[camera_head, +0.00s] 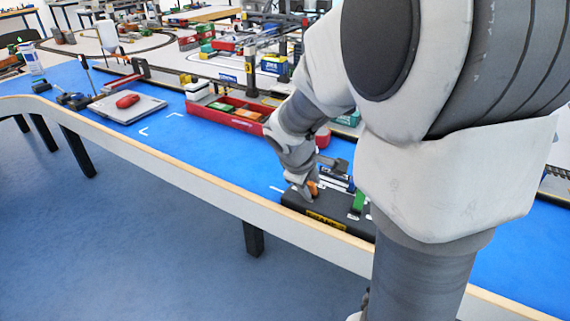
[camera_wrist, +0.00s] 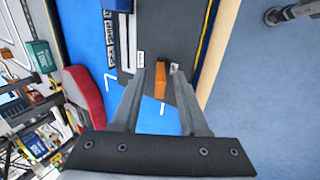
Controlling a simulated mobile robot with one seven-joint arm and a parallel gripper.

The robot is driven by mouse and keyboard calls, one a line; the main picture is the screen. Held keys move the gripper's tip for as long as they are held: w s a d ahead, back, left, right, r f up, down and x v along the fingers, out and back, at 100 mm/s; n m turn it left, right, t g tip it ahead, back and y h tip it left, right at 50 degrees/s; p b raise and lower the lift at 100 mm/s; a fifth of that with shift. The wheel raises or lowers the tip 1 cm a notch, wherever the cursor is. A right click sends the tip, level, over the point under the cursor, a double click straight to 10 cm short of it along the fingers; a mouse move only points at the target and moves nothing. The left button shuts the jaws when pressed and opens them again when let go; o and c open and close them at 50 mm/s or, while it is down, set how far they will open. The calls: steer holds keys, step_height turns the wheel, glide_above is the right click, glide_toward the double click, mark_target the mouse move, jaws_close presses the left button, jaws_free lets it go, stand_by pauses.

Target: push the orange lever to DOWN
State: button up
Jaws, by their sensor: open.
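The orange lever (camera_head: 313,188) stands on a dark control box (camera_head: 298,204) at the front edge of the blue table. In the wrist view the orange lever (camera_wrist: 161,79) shows between the tips of my open gripper (camera_wrist: 158,76), with a gap on each side. I cannot tell whether a finger touches it. My gripper (camera_head: 308,194) reaches down over the box's left end in the head view. Small white labels (camera_wrist: 140,59) lie near the lever on the box (camera_wrist: 165,30); their words are too small to read. My arm hides the box's right part.
A green lever (camera_head: 359,201) stands farther right on the same box. A red tray (camera_head: 238,120) with coloured blocks lies behind, to the left. A white board (camera_head: 115,108) with a red object lies farther left. The blue table (camera_head: 215,155) between is clear.

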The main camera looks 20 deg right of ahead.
jaws_close()
